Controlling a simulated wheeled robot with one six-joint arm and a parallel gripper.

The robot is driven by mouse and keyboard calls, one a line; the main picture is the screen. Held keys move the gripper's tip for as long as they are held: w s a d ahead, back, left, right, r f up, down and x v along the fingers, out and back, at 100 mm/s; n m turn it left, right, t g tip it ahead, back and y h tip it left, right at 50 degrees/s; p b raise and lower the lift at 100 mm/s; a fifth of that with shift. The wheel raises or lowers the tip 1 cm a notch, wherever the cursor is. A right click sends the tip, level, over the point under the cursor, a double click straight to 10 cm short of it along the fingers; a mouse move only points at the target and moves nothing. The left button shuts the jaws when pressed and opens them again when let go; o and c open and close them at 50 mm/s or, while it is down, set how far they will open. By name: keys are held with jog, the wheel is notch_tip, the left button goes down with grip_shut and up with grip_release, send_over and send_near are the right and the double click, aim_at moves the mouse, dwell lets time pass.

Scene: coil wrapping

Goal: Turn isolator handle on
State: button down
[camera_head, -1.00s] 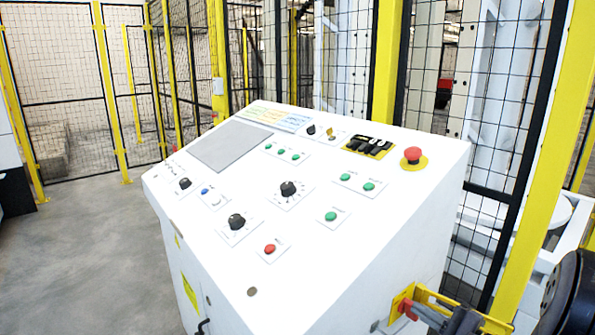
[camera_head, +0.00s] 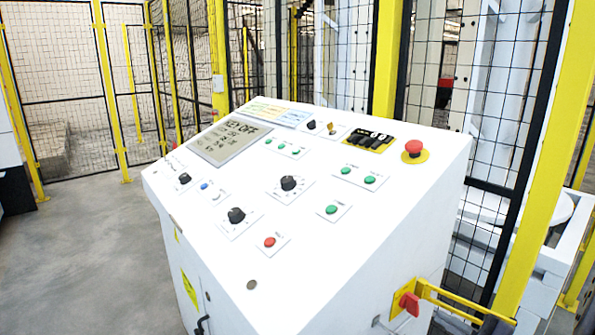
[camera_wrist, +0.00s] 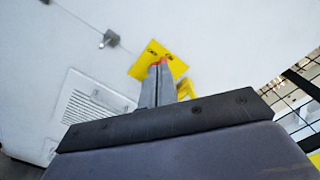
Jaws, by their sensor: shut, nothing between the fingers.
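The red isolator handle (camera_head: 409,304) sits on a yellow plate (camera_head: 397,311) on the right side wall of the white console (camera_head: 340,262). In the head view nothing covers it, and my gripper is out of that view. In the wrist view my gripper (camera_wrist: 160,70) is shut and empty, its fingers pointing at the yellow plate (camera_wrist: 177,66). A little of the red handle (camera_wrist: 164,61) shows just beyond the fingertips; the rest is hidden behind them. The gap between the tips and the handle cannot be judged. The console screen (camera_head: 229,139) is lit and seems to read "KEY OFF".
A yellow bracket (camera_head: 467,303) sticks out beside the handle, near a yellow fence post (camera_head: 545,150). Black mesh fencing stands close behind the console. A red emergency stop button (camera_head: 414,147) and several knobs are on the console top. Open floor (camera_head: 90,240) lies to the left.

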jog(key=w+a+m+b, duration=0.2)
jog(key=w+m, duration=0.1)
jog(key=w+a+m+b, duration=0.1)
jog(key=a+m, duration=0.1)
jog(key=shift+w+f, duration=0.25)
jog(key=shift+w, duration=0.05)
dwell(0.6)
jog(key=shift+w+d+f+b, duration=0.25)
jog(key=shift+f+b, duration=0.1)
jog(key=shift+f, duration=0.15)
dwell(0.9)
jog(key=shift+r, duration=0.1)
jog(key=v, duration=0.6)
jog(key=shift+s+a+r, duration=0.2)
dwell(0.5)
